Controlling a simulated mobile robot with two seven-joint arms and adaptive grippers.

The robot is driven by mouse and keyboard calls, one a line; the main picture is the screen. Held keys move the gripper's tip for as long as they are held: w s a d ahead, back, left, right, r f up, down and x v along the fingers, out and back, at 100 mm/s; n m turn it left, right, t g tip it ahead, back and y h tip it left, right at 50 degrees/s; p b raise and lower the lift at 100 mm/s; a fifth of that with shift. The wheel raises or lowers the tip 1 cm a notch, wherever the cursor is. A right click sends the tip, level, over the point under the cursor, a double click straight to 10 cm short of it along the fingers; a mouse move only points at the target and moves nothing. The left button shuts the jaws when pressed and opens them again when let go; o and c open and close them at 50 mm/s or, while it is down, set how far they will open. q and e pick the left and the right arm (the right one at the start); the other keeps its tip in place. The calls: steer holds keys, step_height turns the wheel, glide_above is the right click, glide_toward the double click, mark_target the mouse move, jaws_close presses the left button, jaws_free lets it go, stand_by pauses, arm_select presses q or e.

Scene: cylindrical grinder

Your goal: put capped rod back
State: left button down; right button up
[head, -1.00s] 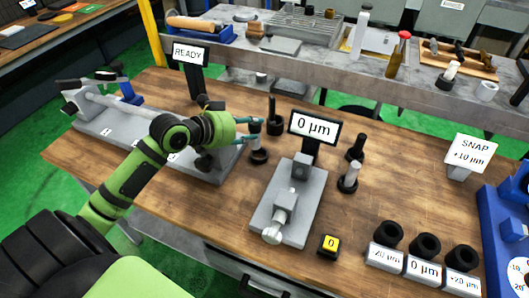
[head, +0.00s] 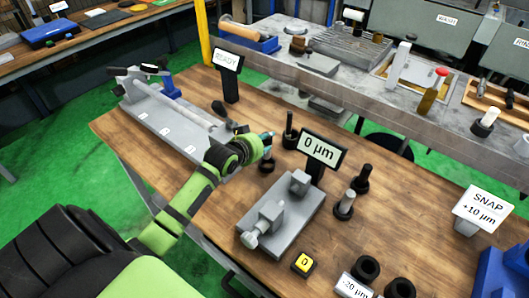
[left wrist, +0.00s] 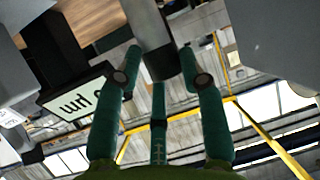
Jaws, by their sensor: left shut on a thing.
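My left gripper (head: 268,144) is over the middle of the wooden bench, just left of the 0 µm display (head: 319,149). Its teal fingers (left wrist: 157,68) are shut around a grey cylindrical rod (left wrist: 150,30) in the left wrist view. In the head view the rod is mostly hidden by the gripper. A black round holder (head: 267,166) stands right below the fingertips; I cannot tell if the rod is in it. Other holders carry a dark rod (head: 289,128), a black-topped rod (head: 361,180) and a silver rod (head: 344,206). My right gripper is not in view.
A grey gauge fixture (head: 278,215) stands in front of the display, with a yellow button (head: 304,263) near it. The grinder (head: 170,120) with the READY sign (head: 227,62) is at left. Black rings (head: 367,268) and the SNAP sign (head: 483,207) are at right.

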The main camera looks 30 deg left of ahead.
arm_select(q)
steer(key=shift+w+f, duration=0.1)
steer(key=shift+f, duration=0.1)
step_height(320, 180, down, 4)
steer(key=shift+d, duration=0.1)
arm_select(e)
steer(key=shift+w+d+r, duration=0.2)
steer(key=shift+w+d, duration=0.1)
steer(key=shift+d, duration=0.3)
arm_select(q)
steer(key=c, duration=1.1)
jaws_free()
steer(key=shift+f, duration=0.3)
steer(key=shift+c, duration=0.2)
steer(key=o, duration=0.4)
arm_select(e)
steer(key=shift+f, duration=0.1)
arm_select(q)
steer(key=shift+r, duration=0.15)
